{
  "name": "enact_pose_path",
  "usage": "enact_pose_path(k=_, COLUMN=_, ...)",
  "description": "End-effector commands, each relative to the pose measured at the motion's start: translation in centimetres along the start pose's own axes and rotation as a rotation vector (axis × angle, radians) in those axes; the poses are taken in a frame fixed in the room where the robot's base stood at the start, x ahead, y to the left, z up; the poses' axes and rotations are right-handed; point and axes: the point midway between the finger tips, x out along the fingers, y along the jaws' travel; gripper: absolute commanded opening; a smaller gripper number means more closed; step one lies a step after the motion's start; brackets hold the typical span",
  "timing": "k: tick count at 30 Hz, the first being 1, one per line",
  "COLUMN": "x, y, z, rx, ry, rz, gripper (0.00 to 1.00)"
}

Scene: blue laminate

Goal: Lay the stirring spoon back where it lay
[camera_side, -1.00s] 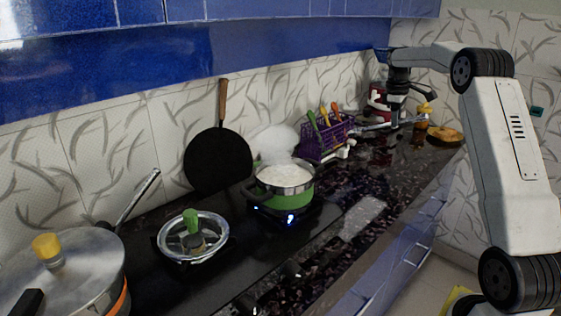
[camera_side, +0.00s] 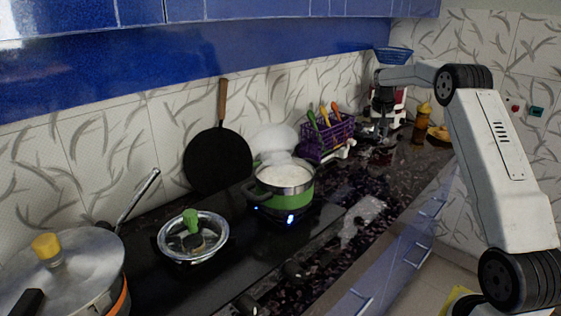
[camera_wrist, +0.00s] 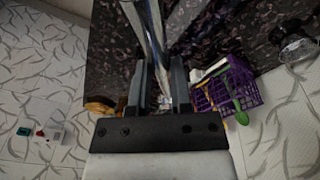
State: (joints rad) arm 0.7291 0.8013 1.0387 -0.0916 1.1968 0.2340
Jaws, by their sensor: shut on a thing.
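My gripper (camera_side: 378,124) is at the far end of the counter, to the right of the purple basket. In the wrist view my gripper (camera_wrist: 160,72) is shut on a shiny metal length, the stirring spoon (camera_wrist: 153,32), which runs up out of the top of the picture. The spoon's far end is out of that view. In the side view the spoon is too small and dark to make out clearly beside the gripper. I cannot tell whether it touches the dark speckled counter (camera_side: 368,205).
The purple basket (camera_side: 341,133) holds several coloured-handled utensils. A steaming green pot (camera_side: 291,200) stands on a lit burner. A bottle (camera_side: 421,124) and a yellowish item (camera_side: 440,133) stand right of my gripper. The counter between pot and gripper is mostly clear.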

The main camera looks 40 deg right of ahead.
Motion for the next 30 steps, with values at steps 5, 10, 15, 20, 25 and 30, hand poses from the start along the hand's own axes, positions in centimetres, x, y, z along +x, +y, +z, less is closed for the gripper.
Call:
enact_pose_path(k=5, x=1.5, y=-1.1, z=0.1, rx=0.163, ry=0.02, rz=0.016, gripper=0.0)
enact_pose_path(k=10, x=2.8, y=-2.1, z=0.3, rx=0.313, ry=0.041, rz=0.035, gripper=0.0)
enact_pose_path(k=15, x=4.2, y=-3.1, z=0.6, rx=0.455, ry=0.061, rz=0.058, gripper=0.0)
enact_pose_path(k=20, x=5.5, y=-4.2, z=0.9, rx=0.584, ry=0.08, rz=0.082, gripper=0.0)
enact_pose_path(k=25, x=6.8, y=-5.4, z=1.4, rx=0.715, ry=0.099, rz=0.109, gripper=0.0)
enact_pose_path(k=30, x=8.2, y=-6.7, z=1.9, rx=0.839, ry=0.117, rz=0.14, gripper=0.0)
